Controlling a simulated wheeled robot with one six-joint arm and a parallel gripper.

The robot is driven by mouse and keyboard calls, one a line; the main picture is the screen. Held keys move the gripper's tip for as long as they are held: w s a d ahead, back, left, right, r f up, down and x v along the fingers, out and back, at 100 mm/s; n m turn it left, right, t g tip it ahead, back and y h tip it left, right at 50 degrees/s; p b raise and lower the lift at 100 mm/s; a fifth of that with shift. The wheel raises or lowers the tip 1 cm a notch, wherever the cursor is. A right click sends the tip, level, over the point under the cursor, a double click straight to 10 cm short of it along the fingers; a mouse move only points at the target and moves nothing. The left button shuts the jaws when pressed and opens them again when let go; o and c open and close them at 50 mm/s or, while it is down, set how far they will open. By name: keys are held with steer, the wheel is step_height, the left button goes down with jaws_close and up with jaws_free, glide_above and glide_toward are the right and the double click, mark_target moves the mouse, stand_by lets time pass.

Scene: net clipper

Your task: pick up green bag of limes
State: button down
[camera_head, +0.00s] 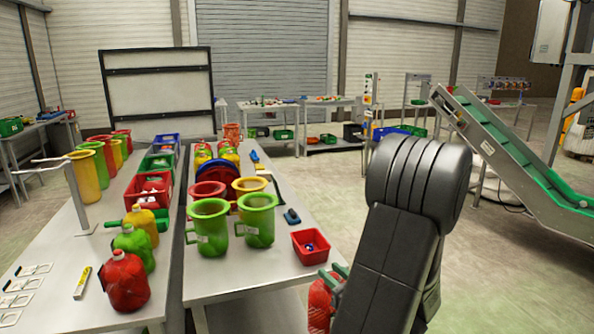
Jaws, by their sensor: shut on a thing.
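My gripper (335,277) is low at the bottom centre, largely hidden behind my dark arm. It is shut on a red bag (320,306), which hangs beside the front right of the middle table; its lower end is cut off by the frame. A green bag (133,246), which looks like the bag of limes, stands on the left table between a red bag (124,281) in front and a yellow bag (143,222) behind. My gripper is well apart from the green bag.
Green and yellow pots (257,222) and a red bin (310,247) stand on the middle table (250,276). Coloured tubs and crates line the left table (80,302). A green conveyor (500,145) stands at the right. Floor at the right is open.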

steer(key=w+a+f+m+t+h, duration=0.2)
steer(key=w+a+f, duration=0.4)
steer(key=w+a, duration=0.3)
steer(key=w+m+h, duration=0.1)
steer(key=h, duration=0.1)
steer(key=shift+w+f+h, duration=0.15)
steer(key=shift+w+h, duration=0.2)
steer(key=shift+h, duration=0.05)
